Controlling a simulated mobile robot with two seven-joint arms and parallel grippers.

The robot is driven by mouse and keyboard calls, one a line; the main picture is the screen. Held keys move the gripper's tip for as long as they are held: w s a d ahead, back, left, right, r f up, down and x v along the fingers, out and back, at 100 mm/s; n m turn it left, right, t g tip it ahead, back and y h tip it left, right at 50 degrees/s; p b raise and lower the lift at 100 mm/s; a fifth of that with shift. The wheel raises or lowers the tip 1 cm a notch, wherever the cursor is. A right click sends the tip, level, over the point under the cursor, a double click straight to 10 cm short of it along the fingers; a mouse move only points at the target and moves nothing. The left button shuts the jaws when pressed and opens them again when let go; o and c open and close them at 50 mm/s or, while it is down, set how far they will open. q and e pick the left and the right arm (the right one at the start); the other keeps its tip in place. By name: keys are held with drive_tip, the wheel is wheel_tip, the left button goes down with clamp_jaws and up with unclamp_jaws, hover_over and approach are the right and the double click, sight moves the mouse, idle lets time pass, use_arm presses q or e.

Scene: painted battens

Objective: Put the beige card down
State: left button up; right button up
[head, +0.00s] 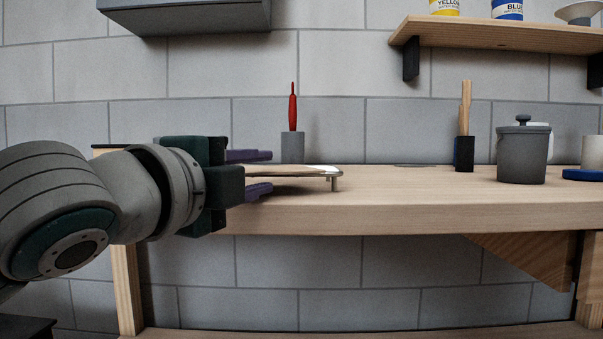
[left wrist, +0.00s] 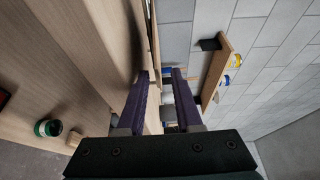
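A thin, flat beige piece (head: 290,170), which looks like the beige card, lies level at the left part of the bench. Its right end is at a low pale stand (head: 335,181) with a short leg, and it seems to rest on it. My left gripper (head: 271,171) reaches in from the left, with one purple finger above the card's level and one below. The fingers are apart, with gaps to the card. In the left wrist view the gripper (left wrist: 160,73) also shows its fingers spread, with a narrow beige strip between them. My right gripper is out of view.
The wooden bench (head: 420,205) is clear at its middle front. Behind stand a grey holder (head: 292,148) with a red tool, a dark holder (head: 464,155) with wooden sticks and a lidded grey pot (head: 522,158). A shelf (head: 500,43) with cans hangs at upper right.

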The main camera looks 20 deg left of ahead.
use_arm(q)
drive_tip(key=s+a, duration=0.1)
drive_tip(key=s, duration=0.9)
drive_tip(key=s+a+f+n+g+y, duration=0.1)
drive_tip(key=s+f+n+g, duration=0.2)
drive_tip(key=f, duration=0.4)
drive_tip(key=s+a+f+n+g+y, duration=0.2)
drive_tip(key=f+n+g, duration=0.1)
drive_tip(key=f+n, duration=0.3)
drive_tip(key=s+d+f+n+g+h, duration=0.1)
drive_tip(key=s+d+f+n+g, duration=0.2)
drive_tip(key=s+f+n+g, duration=0.5)
drive_tip(key=s+f+p, duration=0.1)
drive_tip(key=s+f, duration=0.3)
drive_tip(key=s, duration=0.3)
drive_tip(key=shift+f, duration=0.2)
drive_tip(key=shift+r, duration=0.1)
wheel_tip(320, 180, up, 74)
drive_tip(key=p, duration=7.3)
drive_tip(key=shift+p, duration=0.35)
